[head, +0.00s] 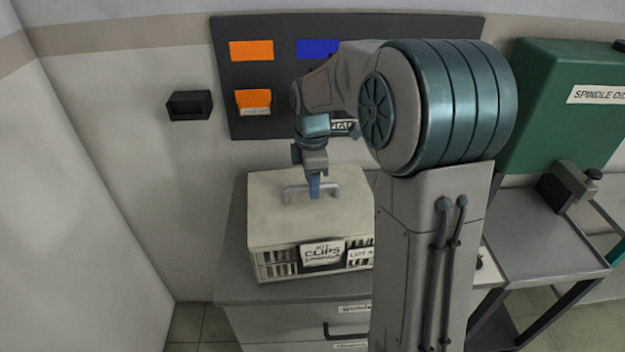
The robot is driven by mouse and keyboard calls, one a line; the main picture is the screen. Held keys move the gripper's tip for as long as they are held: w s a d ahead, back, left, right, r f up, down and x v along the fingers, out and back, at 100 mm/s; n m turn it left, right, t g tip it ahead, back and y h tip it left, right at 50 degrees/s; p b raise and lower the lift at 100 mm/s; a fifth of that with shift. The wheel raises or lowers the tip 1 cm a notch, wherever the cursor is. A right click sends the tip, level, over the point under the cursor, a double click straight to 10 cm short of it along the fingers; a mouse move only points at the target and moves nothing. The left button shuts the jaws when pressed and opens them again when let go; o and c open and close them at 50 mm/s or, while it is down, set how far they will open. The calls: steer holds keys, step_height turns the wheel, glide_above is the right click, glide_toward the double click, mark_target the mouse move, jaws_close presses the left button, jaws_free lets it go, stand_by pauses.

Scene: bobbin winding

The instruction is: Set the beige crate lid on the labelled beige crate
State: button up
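The beige crate lid (280,217) lies over the beige crate (280,265), and its front edge looks level with the crate's rim. A grey bar handle (291,193) stands on top of the lid. The crate has slatted sides and front labels reading "KIT CLIPS" and "LOT". My gripper (314,188) points down at the middle of the handle, its blue fingers overlapping the bar. One finger hides the other, so I cannot tell whether they grip it. My arm hides the right side of the crate and lid.
The crate stands on a grey drawer cabinet (240,292). A dark wall board (278,107) with orange and blue cards hangs behind. At the right are a green spindle oil tank (560,125) and a grey metal stand (540,245). A small black box (190,105) is on the wall.

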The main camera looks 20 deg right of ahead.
step_height(320, 180, up, 14)
steer(key=b, duration=0.1)
stand_by(0.5)
steer(key=shift+f, duration=0.1)
stand_by(0.4)
steer(key=s+f+m+t, duration=0.1)
steer(key=s+f+m, duration=0.4)
steer(key=s+m, duration=0.3)
steer(key=s+f+m+t, duration=0.2)
steer(key=s+f+m, duration=0.3)
steer(key=s, duration=0.8)
steer(key=m, duration=0.3)
steer(key=shift+s+a+t, duration=0.15)
steer(key=shift+s+t, duration=0.15)
